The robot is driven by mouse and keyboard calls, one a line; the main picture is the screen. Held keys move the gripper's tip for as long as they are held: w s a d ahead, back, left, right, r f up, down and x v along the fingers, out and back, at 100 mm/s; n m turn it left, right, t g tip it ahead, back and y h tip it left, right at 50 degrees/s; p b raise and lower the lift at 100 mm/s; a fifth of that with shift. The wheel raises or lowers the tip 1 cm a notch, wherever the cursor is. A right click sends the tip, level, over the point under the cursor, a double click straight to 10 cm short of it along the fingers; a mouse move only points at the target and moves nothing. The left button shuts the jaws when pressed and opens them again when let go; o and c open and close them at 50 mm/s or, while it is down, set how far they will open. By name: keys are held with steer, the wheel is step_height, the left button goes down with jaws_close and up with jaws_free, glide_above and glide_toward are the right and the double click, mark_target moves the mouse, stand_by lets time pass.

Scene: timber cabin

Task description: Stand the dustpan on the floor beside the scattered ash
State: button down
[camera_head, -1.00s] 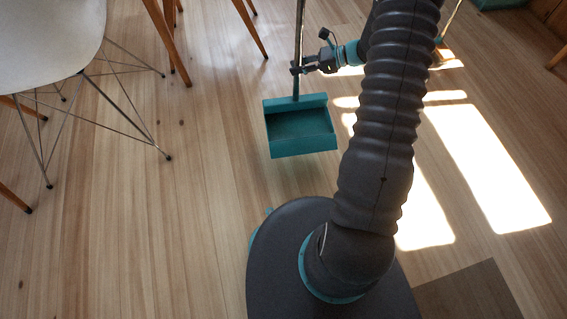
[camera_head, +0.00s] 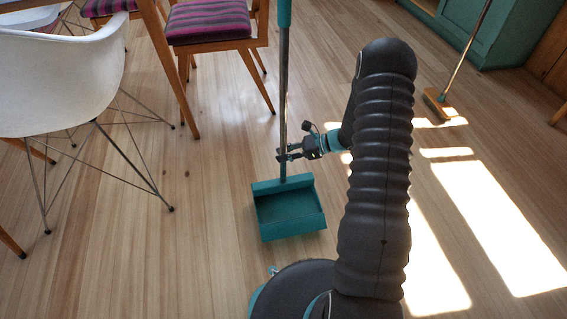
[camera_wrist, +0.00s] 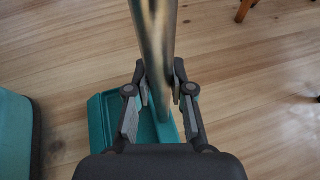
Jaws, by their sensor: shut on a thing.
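The dustpan (camera_head: 289,211) is a teal tray on a long upright metal handle with a teal grip at the top. My gripper (camera_head: 283,153) is shut on the lower part of the handle, above the tray. In the wrist view both fingers of my gripper (camera_wrist: 160,90) press on the metal handle, and the teal dustpan (camera_wrist: 105,118) shows beneath. Whether the tray touches the floor or hangs just above it, I cannot tell. I see no scattered ash in either view.
A white shell chair (camera_head: 60,85) with wire legs stands at left. A wooden chair with a striped cushion (camera_head: 207,22) is behind it. A broom (camera_head: 440,104) stands at right near a green cabinet (camera_head: 470,30). Bare floor lies left of the dustpan.

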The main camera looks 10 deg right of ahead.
steer(key=shift+f+b, duration=0.3)
steer(key=shift+f, duration=1.7)
steer(key=shift+f, duration=0.15)
steer(key=c, duration=1)
jaws_free()
